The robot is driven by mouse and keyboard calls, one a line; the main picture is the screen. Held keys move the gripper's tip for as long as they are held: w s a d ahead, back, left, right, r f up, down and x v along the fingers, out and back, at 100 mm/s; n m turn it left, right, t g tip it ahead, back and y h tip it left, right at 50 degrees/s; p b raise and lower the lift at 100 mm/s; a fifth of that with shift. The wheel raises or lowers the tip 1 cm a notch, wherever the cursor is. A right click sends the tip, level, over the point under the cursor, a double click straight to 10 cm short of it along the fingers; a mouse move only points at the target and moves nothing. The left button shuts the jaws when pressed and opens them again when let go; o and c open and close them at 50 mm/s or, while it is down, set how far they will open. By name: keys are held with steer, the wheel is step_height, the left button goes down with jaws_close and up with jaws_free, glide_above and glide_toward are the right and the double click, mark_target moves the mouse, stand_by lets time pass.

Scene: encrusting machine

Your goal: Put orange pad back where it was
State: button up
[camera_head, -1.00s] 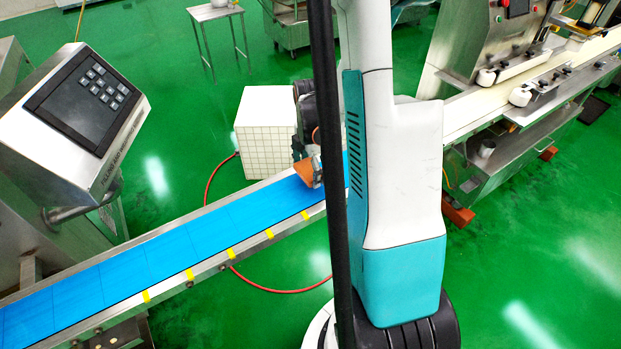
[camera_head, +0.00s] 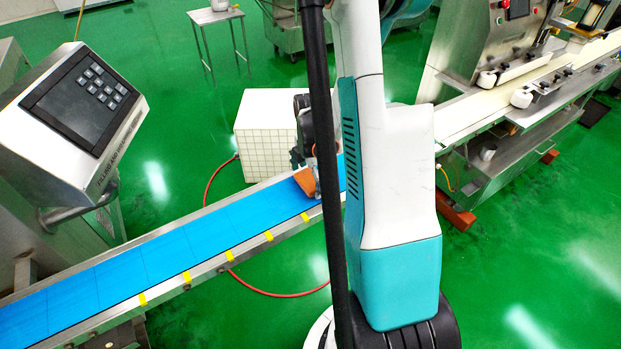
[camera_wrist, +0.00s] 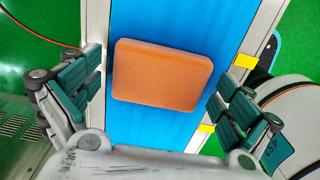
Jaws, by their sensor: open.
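The orange pad (camera_wrist: 160,75) lies flat on the blue conveyor belt in the wrist view, between my open fingers and apart from both. In the head view the orange pad (camera_head: 305,182) shows at the belt's far end, partly hidden by my arm. My gripper (camera_wrist: 152,98) is open and empty, with one finger on each side of the belt. In the head view my gripper (camera_head: 308,165) is mostly hidden behind my arm and the dark pole. The blue belt (camera_head: 150,250) runs from lower left up to the middle.
A white gridded box (camera_head: 265,135) stands behind the belt. A control panel (camera_head: 85,100) is at the left. Yellow marks (camera_head: 187,277) line the belt's metal edge. A red hose (camera_head: 262,290) lies on the green floor. Another machine (camera_head: 510,80) stands at the right.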

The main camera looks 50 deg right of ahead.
mark_target(310, 179)
step_height(310, 179, up, 12)
steer(key=p, duration=0.4)
steer(key=shift+r+p, duration=0.15)
steer(key=shift+p, duration=0.15)
stand_by(0.4)
